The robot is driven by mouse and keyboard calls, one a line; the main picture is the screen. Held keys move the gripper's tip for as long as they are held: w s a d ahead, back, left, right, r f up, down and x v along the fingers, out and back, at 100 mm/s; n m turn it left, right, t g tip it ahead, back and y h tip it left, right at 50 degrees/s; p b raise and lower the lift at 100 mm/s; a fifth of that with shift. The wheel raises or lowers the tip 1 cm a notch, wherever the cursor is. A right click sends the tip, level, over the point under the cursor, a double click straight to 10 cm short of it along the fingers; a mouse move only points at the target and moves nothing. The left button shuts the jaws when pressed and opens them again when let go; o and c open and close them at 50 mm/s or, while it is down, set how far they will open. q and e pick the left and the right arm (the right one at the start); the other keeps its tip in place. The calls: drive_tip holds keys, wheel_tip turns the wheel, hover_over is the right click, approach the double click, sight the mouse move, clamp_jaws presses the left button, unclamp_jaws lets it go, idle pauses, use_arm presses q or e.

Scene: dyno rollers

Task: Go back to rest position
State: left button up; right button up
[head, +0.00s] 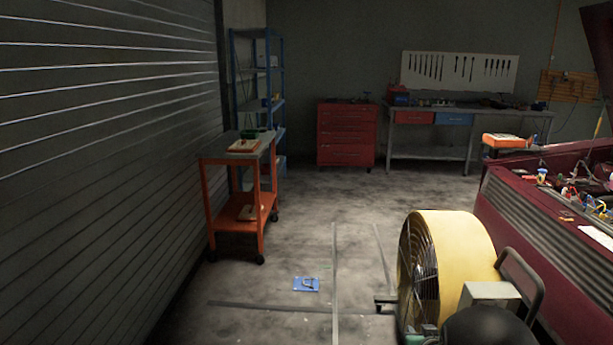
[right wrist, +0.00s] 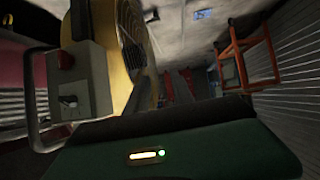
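A dark rounded part, probably of my right arm, shows at the bottom edge of the head view, in front of the yellow drum fan (head: 462,245). The fingers of my right gripper cannot be made out there. In the right wrist view the scene appears upside down. A dark green body with a small yellow light and a green light fills the bottom and looks like my own part. Two slanted reddish shapes stand just above it, too dark to identify. No held object shows. My left arm and left gripper are not in the head view.
The fan also shows in the right wrist view (right wrist: 143,60). A red vehicle (head: 540,240) stands at right. An orange cart (head: 240,210) stands by the shutter (head: 100,150). A blue mat (head: 307,285) lies on open floor. A red tool chest (head: 346,135) and workbench (head: 430,155) are behind.

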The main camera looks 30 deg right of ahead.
drive_tip(key=w+a+f+n+g+y, duration=0.1)
drive_tip(key=w+a+y, duration=0.1)
drive_tip(key=a, duration=0.9)
drive_tip(key=s+a+f+n+g+y, duration=0.1)
drive_tip(key=s+a+n+g+y, duration=0.3)
drive_tip(key=a, duration=0.9)
drive_tip(key=s+a+f+n+g+y, duration=0.15)
drive_tip(key=s+a, duration=0.45)
drive_tip(key=a, duration=0.7)
drive_tip(key=w+a+p+v, duration=0.1)
drive_tip(key=p+v, duration=0.9)
drive_tip(key=w+a+p+v, duration=0.1)
drive_tip(key=p+v, duration=1)
drive_tip(key=shift+w+r+n, duration=0.25)
drive_tip(key=shift+w+n, duration=0.1)
drive_tip(key=shift+f, duration=0.1)
